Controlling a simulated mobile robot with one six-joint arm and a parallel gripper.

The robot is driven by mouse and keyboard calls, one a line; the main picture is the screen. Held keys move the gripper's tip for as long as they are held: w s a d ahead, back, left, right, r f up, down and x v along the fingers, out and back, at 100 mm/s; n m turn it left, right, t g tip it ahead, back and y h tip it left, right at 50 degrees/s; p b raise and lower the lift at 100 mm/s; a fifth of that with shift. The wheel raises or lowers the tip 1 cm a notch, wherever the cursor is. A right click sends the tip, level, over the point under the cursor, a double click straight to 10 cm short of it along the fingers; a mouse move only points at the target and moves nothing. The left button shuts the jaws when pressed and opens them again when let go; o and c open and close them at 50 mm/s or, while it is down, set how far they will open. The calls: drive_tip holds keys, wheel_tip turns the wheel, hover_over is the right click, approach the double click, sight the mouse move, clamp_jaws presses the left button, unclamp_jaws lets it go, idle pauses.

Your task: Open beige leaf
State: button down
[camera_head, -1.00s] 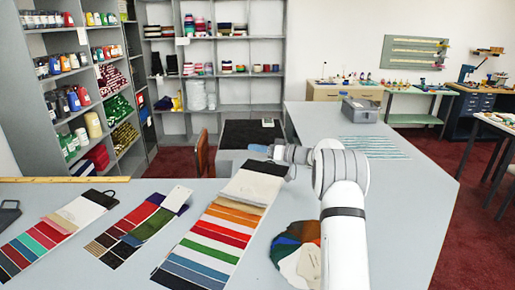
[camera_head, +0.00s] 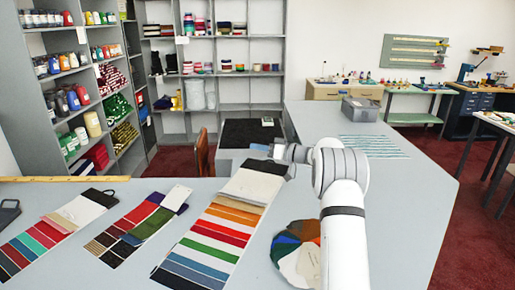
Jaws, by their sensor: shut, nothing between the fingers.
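A long swatch card (camera_head: 214,240) lies on the counter with rows of coloured strips. A beige leaf (camera_head: 236,201) lies near its upper end, below a wide off-white leaf (camera_head: 251,186) and a black end. The left swatch card (camera_head: 44,238) also has a beige leaf (camera_head: 70,217) across its upper part. My gripper (camera_head: 257,148) is shut and empty. It appears above the black end of the long card, pointing left, apart from the leaves. Its fingertips are small in this view.
A middle swatch card (camera_head: 137,228) lies between the other two, with a white tag. A round fan of swatches (camera_head: 297,252) lies left of my forearm. A wooden ruler (camera_head: 60,179) lies along the counter's back edge.

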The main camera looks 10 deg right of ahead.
drive_tip(key=c, duration=2.2)
unclamp_jaws()
drive_tip(key=c, duration=1.6)
unclamp_jaws()
drive_tip(key=shift+o, duration=0.2)
drive_tip(key=shift+d, duration=0.1)
drive_tip(key=b+v, duration=0.3)
drive_tip(key=v, duration=0.4)
drive_tip(key=shift+s+d, duration=0.25)
drive_tip(key=shift+d, duration=0.05)
